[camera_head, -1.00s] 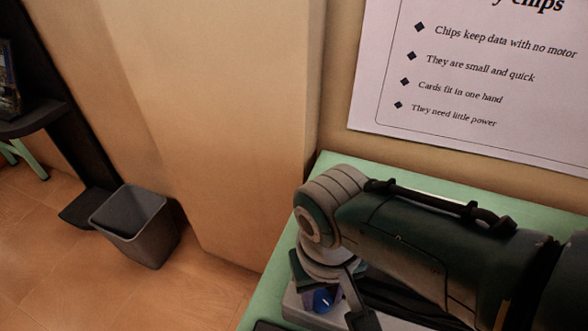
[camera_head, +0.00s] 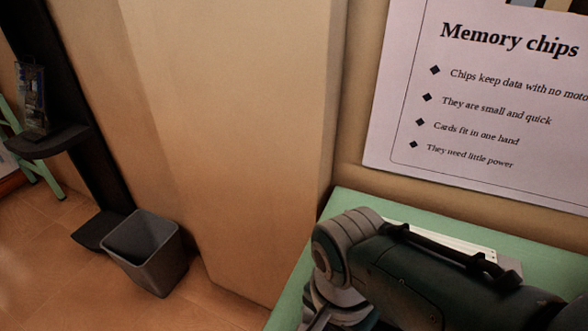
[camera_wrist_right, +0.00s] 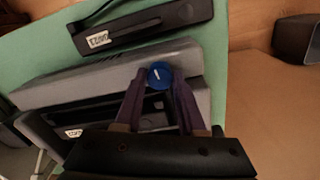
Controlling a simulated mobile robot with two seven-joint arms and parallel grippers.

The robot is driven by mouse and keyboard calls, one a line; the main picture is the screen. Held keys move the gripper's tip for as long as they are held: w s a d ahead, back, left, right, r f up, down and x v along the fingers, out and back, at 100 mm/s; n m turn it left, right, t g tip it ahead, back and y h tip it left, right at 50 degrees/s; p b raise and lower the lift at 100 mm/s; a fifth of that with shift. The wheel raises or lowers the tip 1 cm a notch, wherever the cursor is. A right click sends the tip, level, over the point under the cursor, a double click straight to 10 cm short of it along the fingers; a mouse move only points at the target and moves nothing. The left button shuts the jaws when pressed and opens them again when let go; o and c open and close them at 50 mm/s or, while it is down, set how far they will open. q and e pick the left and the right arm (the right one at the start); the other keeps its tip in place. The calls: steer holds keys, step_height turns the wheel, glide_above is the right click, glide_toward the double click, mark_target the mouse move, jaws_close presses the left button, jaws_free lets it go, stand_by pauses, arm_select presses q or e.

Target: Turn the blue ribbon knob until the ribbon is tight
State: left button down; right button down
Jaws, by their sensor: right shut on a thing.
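The blue ribbon knob (camera_wrist_right: 159,75) is a small round knob with a white mark, on the edge of a grey machine (camera_wrist_right: 60,83) in the right wrist view. My right gripper (camera_wrist_right: 160,80) has its two purple fingers on either side of the knob and is shut on it. A dark recess lies in the machine behind the fingers; I cannot make out the ribbon there. In the head view my right arm crosses the lower right, and the knob and fingertips are out of frame. My left gripper is not in view.
The machine stands on a green table (camera_head: 350,205). A black device (camera_wrist_right: 140,25) with a white label lies beside it. A grey bin (camera_head: 150,255) stands on the floor. A poster (camera_head: 480,100) hangs on the wall behind. A dark stand (camera_head: 50,142) is at far left.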

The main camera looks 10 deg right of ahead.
steer(key=shift+m, duration=1.2)
steer(key=c, duration=0.8)
jaws_free()
steer(key=shift+o, duration=0.2)
step_height(320, 180, up, 10)
steer(key=p, duration=0.6)
steer(key=shift+w, duration=0.1)
